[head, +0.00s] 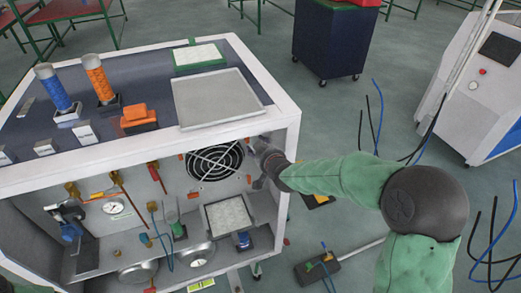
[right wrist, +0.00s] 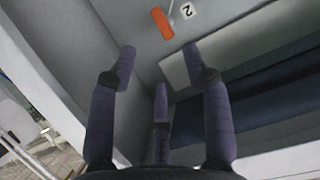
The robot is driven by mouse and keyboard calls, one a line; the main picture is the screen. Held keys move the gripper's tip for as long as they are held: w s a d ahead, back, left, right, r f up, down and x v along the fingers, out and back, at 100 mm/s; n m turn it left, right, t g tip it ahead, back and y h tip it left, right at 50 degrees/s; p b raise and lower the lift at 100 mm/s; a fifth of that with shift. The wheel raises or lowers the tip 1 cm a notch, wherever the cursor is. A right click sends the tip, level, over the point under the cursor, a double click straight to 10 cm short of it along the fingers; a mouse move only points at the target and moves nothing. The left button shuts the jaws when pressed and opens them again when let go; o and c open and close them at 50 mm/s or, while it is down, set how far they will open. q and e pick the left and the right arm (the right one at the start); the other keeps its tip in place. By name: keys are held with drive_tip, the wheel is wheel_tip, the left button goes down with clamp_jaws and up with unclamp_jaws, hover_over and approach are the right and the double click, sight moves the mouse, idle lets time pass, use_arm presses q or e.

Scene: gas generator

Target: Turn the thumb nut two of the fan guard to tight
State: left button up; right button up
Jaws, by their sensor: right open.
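The round black fan guard (head: 214,161) is set in the back wall inside the generator housing. Small orange parts show around its rim, too small to make out well. My right gripper (head: 262,168) is at the right side of the opening, just right of the guard. In the right wrist view my right gripper (right wrist: 158,70) is open, its dark fingers spread with nothing between them. An orange thumb nut (right wrist: 161,22) lies beyond the fingertips, beside a white label marked 2 (right wrist: 187,11). The fingers look apart from it. My left gripper is not in view.
The housing's white frame (head: 283,118) stands close around my right gripper. Inside are a mesh-topped box (head: 229,214), steel bowls (head: 139,271), a gauge (head: 114,206) and pipes.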

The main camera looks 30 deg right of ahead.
drive_tip(key=shift+v, duration=0.8)
drive_tip(key=shift+f, duration=0.15)
drive_tip(key=s+a+f+g+y, duration=0.25)
drive_tip(key=a+f, duration=0.55)
drive_tip(key=f, duration=0.4)
drive_tip(key=s+a+f+g+y, duration=0.3)
drive_tip(key=a+f, duration=0.4)
drive_tip(key=f, duration=0.6)
drive_tip(key=s+a+f+g, duration=0.3)
drive_tip(key=s+a+f, duration=0.3)
drive_tip(key=s, duration=0.2)
drive_tip(key=s+a+f+g+y, duration=0.1)
drive_tip(key=s+a+f+g, duration=0.3)
drive_tip(key=s, duration=0.5)
wheel_tip(320, 180, down, 3)
drive_tip(key=shift+a+f, duration=0.1)
drive_tip(key=shift+a, duration=0.9)
drive_tip(key=shift+s+y, duration=0.1)
drive_tip(key=shift+y, duration=0.15)
